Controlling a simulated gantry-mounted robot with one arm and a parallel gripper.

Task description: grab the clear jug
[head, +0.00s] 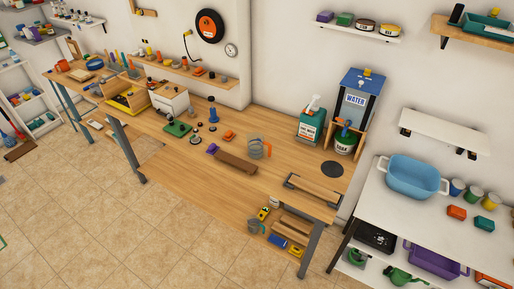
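A greyish, see-through-looking vessel with an orange part and a side handle (257,148), which looks like the clear jug, stands upright on the wooden workbench (290,140), right of its middle. It is small in the picture, so I cannot tell whether it holds anything. A grey jug-like container (254,226) is lower down, on the shelf under the bench. My gripper is not in view, and nothing is seen touching either vessel.
A brown block (235,163) lies just left of the vessel. A blue water dispenser (360,95), a teal pump bottle (310,122) and a dark round disc (332,169) are to its right. A white table (375,200) with a blue basin (412,176) stands at the right.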

